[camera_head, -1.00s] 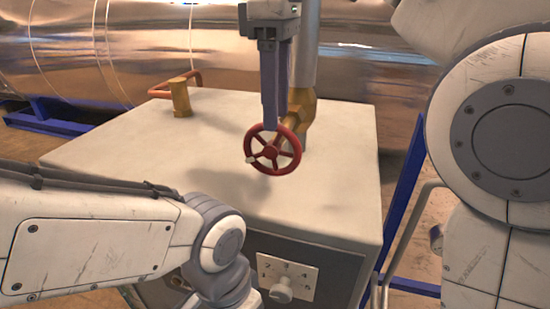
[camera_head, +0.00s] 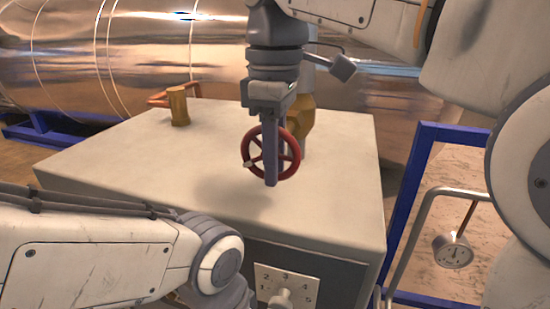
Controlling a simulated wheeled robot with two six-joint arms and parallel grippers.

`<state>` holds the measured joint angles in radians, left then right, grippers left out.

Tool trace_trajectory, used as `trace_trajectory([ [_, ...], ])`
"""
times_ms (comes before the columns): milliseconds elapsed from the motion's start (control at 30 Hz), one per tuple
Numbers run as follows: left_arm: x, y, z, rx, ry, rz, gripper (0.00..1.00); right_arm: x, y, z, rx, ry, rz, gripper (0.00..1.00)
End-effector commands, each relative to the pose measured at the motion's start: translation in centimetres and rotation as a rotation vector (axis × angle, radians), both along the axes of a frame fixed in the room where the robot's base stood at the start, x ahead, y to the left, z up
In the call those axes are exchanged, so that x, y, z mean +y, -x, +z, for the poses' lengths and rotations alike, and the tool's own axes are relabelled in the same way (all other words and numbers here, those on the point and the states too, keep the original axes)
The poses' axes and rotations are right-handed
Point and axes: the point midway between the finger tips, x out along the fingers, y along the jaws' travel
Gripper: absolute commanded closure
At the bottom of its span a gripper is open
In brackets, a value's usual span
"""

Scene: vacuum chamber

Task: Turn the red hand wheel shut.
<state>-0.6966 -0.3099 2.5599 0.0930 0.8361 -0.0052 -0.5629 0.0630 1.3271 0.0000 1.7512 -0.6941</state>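The red hand wheel (camera_head: 293,163) is spoked, with a small pale knob on its left rim. It sits on a brass valve (camera_head: 301,115) at the pipe, above the top of the pale cabinet. My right gripper (camera_head: 272,183) points down from above, and its grey fingers cross in front of the wheel's middle, hiding the hub and part of the lower rim. The fingers overlap edge-on, so I cannot tell their gap or whether they touch the wheel. My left forearm (camera_head: 85,260) is at the lower left; its gripper is out of view.
The pale cabinet (camera_head: 130,160) has a numbered dial (camera_head: 283,297) on its front. A brass post (camera_head: 178,106) with an orange handle (camera_head: 160,97) stands at its back left. A blue frame (camera_head: 403,205) and a gauge (camera_head: 452,250) are on the right. A shiny cylinder (camera_head: 70,55) lies behind.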

Motion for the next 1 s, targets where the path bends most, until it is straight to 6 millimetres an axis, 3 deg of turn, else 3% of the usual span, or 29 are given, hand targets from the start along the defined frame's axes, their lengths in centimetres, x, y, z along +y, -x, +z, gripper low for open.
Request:
trace_trajectory([
  [67,0.0,0.0,0.0,0.000,0.000,0.000,0.50,0.0,0.0,0.0,0.000,0.000,0.000,1.00],
  [467,0.0,0.0,-0.8,0.000,0.000,-0.001,0.50,0.0,0.0,-0.2,-0.015,-0.046,-0.001,1.00],
  [1000,0.0,0.0,-6.6,0.000,0.000,-0.001,0.50,0.3,-0.2,-0.7,-0.132,-0.398,-0.004,1.00],
])
